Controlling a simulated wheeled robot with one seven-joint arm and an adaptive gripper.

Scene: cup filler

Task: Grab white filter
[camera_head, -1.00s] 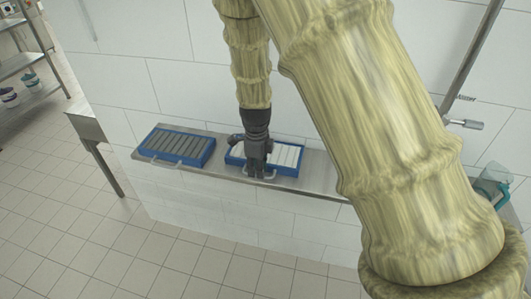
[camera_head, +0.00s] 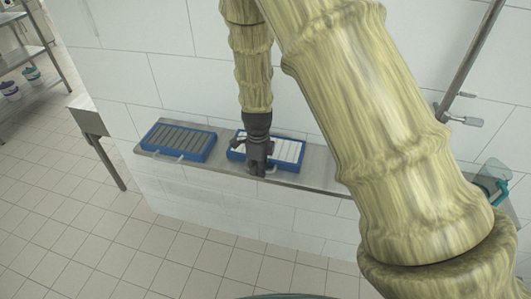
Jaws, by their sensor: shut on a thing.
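The white filter (camera_head: 290,152) is a blue-framed tray with white slats, lying on a metal shelf on the wall, right of centre. My gripper (camera_head: 257,172) is at its front edge, left of the filter's middle, and covers part of it. The fingers point down and are shut on the filter, near its front handle. The exact contact is small and partly hidden by the fingers. The filter looks flat on the shelf; I cannot tell whether it is raised at all.
A second blue-framed filter with grey slats (camera_head: 178,141) lies to the left on the same metal shelf (camera_head: 222,172). A clear jug with a teal handle (camera_head: 494,177) stands at the right. A steel table (camera_head: 91,117) and a rack with small buckets (camera_head: 31,73) are at the left. Tiled floor is open below.

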